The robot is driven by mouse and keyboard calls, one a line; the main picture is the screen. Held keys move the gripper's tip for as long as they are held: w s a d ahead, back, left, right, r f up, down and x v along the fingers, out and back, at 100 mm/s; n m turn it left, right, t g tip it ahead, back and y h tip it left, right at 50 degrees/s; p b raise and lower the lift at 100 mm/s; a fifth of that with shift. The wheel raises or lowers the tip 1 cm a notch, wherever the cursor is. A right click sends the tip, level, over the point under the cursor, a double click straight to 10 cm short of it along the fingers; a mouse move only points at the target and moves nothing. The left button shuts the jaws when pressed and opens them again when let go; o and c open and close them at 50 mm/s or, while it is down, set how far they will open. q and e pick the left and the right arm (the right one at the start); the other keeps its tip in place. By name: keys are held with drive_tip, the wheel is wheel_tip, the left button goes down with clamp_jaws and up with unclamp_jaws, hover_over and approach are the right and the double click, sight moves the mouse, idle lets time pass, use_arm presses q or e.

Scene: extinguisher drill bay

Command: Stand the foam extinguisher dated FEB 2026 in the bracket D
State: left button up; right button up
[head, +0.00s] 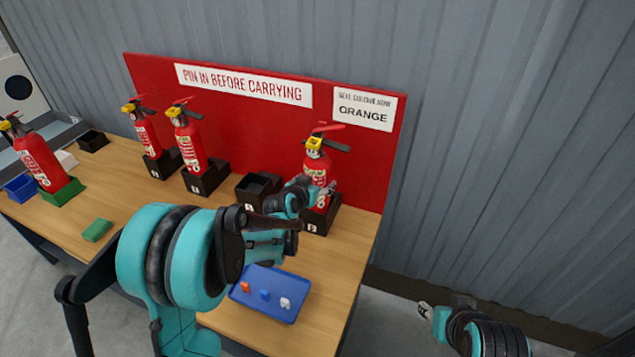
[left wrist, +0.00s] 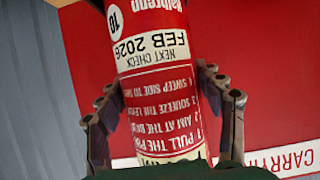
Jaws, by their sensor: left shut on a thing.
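A red extinguisher (head: 318,170) with a yellow tag at its neck stands upright at the right end of the bench. Its base is in or just over the rightmost black bracket (head: 316,226), whose letter is too small to read surely. My left gripper (head: 327,190) is shut on its body. In the left wrist view the extinguisher (left wrist: 155,60) appears upside down between the fingers of my left gripper (left wrist: 165,108), its label reading NEXT CHECK FEB 2026. The bracket's inside and the extinguisher's foot are hidden. My right gripper (head: 425,311) is off the bench at lower right, its jaws unclear.
An empty black bracket (head: 252,192) stands left of the held extinguisher. Two extinguishers stand in brackets farther left, another in a green holder (head: 65,192) at far left. A blue tray (head: 262,309) with small pieces lies in front. A red board (head: 240,145) rises behind.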

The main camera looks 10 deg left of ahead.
idle(0.4)
use_arm(q)
drive_tip(key=o, duration=1.9)
drive_tip(key=shift+s+r, duration=0.1)
drive_tip(key=shift+f, duration=0.2)
drive_tip(key=v, duration=1.2)
drive_tip(key=shift+r, duration=0.1)
